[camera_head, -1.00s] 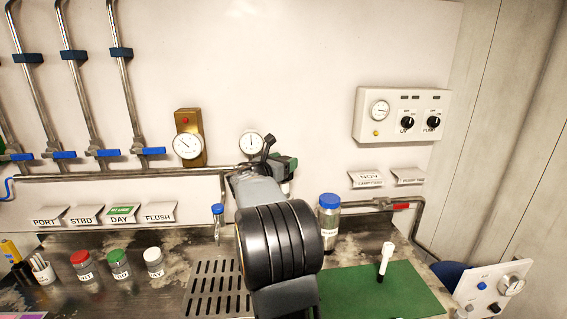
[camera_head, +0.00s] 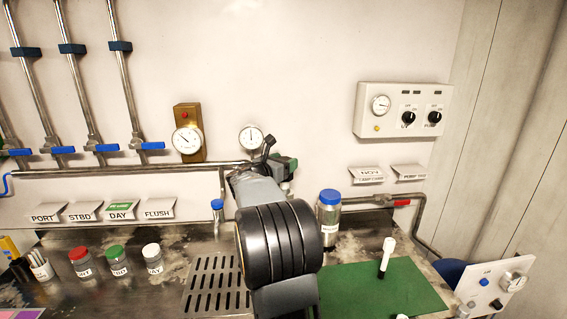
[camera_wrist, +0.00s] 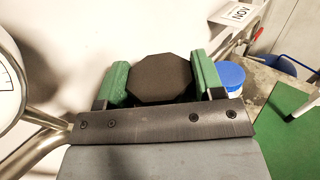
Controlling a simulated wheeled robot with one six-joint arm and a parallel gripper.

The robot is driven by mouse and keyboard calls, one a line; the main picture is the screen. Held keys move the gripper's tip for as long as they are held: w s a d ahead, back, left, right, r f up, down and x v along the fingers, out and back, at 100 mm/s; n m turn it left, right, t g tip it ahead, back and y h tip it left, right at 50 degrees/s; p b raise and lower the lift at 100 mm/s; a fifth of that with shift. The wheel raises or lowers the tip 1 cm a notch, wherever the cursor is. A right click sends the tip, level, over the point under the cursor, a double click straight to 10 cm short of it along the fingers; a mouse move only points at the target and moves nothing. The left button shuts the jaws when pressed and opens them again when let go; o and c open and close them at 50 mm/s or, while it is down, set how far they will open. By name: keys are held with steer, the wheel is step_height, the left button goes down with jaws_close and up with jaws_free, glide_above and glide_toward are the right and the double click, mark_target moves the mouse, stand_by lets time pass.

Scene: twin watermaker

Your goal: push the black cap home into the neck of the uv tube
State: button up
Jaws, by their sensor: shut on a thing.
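My gripper (camera_wrist: 160,72) has green fingers and is shut on the black cap (camera_wrist: 158,80), an eight-sided dark piece seen face-on in the wrist view. The fingers stand on its left and right sides. In the head view my gripper (camera_head: 284,167) is up by the wall pipe, largely hidden behind my own dark arm, and the cap cannot be made out there. I cannot pick out the uv tube or its neck in either view, so whether the cap touches it cannot be told.
A blue-lidded bottle (camera_head: 329,215) stands right of my arm. A white pen-like piece (camera_head: 387,256) stands on the green mat (camera_head: 350,285). A round gauge (camera_head: 250,138) is on the wall just above my gripper. Three small jars (camera_head: 116,262) stand left of a slotted drain (camera_head: 213,285).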

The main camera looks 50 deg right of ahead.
steer(key=shift+f+b, duration=1.95)
steer(key=shift+f, duration=0.5)
steer(key=o, duration=0.9)
steer(key=s+a+b, duration=0.1)
steer(key=a, duration=1.2)
steer(key=shift+a+b, duration=0.4)
steer(key=shift+s, duration=0.1)
